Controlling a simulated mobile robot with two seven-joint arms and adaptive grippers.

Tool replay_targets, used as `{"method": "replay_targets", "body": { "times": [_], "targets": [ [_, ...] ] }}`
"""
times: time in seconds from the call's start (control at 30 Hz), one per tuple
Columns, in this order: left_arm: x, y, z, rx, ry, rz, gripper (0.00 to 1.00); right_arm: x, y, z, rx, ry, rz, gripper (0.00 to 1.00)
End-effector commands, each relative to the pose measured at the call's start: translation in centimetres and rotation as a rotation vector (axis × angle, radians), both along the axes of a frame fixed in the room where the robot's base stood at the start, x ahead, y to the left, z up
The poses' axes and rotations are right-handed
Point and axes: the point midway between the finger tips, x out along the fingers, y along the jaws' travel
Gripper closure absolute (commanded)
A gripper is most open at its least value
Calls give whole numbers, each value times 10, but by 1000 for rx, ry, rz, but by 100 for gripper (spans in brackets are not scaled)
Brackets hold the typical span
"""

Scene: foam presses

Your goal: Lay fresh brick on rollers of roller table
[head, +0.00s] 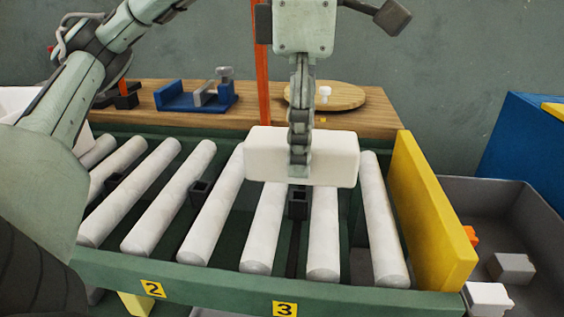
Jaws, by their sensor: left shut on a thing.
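The fresh brick (335,158) is a white block with rounded edges, seen over the right half of the roller table (190,287). My left gripper (299,165) comes down from above and is shut on the brick, with a finger across its front face. The table has a green frame and several pale rollers (190,205). The brick covers the upper ends of some rollers. I cannot tell whether it touches them or hangs just above. My right gripper is not in view.
A yellow end plate (430,212) stands at the table's right end. Beyond it a grey bin (512,192) holds several small blocks. Behind the rollers, a wooden bench (363,119) carries a blue fixture (190,103) and a round board (345,96). An orange post (263,75) rises behind.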

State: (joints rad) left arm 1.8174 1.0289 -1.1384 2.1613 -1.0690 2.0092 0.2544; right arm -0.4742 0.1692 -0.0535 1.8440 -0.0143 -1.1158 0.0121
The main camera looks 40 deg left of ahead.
Motion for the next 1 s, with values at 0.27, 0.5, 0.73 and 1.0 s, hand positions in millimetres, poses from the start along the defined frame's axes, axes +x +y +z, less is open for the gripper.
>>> {"method": "replay_targets", "body": {
  "times": [0.27, 0.5, 0.73, 1.0],
  "targets": [
    [51, 38, -37, -2, 3, 7, 94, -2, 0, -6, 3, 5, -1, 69],
    [73, 53, -54, 0, 1, 1, 94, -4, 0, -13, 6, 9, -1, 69],
    [73, 54, -83, 1, 2, 1, 94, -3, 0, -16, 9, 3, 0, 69],
    [74, 53, -94, -1, -1, 1, 94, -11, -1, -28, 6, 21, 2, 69]
  ]
}}
